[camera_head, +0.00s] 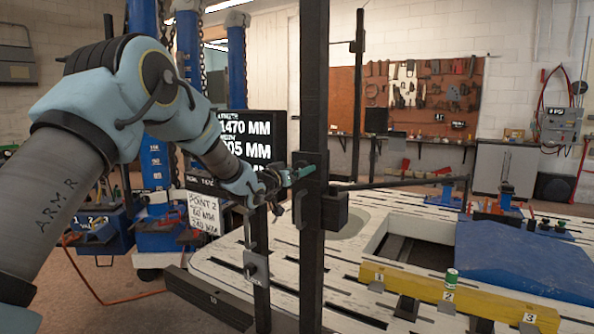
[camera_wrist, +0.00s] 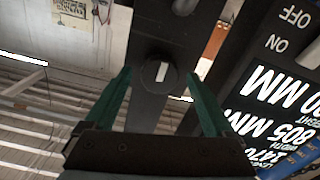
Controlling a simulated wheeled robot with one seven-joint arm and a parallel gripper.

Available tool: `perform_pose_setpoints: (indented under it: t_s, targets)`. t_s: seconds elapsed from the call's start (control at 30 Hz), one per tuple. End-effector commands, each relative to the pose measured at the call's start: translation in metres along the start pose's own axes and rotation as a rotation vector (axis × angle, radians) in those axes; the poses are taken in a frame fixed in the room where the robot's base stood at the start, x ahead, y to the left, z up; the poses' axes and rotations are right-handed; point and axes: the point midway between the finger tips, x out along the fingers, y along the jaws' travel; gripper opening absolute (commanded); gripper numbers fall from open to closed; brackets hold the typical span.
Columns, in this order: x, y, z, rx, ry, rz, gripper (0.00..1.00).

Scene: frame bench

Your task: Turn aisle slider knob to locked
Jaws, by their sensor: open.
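The knob (camera_wrist: 157,75) is a round dark disc with a white bar mark, seen in the wrist view on the face of a dark slider plate (camera_wrist: 150,110). The bar runs nearly up and down in that picture, tilted slightly. My gripper (camera_wrist: 160,74) is open, with one green finger on each side of the knob in the picture. I cannot tell whether the fingers touch it. In the head view my gripper (camera_head: 299,173) is at the slider block on the tall black post (camera_head: 313,80). The knob is not clearly visible there.
A black display (camera_head: 250,133) with white millimetre figures stands behind the gripper. A shorter dark post (camera_head: 261,290) stands left of the tall one. A slotted white bench (camera_head: 345,290) carries a yellow numbered bar (camera_head: 455,294) and a blue pad (camera_head: 530,255).

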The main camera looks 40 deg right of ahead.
Motion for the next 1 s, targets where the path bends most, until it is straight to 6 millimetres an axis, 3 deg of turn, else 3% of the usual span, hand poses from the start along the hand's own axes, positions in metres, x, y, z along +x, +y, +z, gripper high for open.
perform_pose_setpoints:
  t_s: [0.1,0.83,1.0]
  targets:
    - [-0.0002,0.0,0.0001,0.0,0.0,0.0,0.88]
    - [-0.0004,0.0,-0.0002,0.0,0.0,0.0,0.06]
    - [-0.0004,-0.0002,0.0003,0.005,0.001,0.0,0.03]
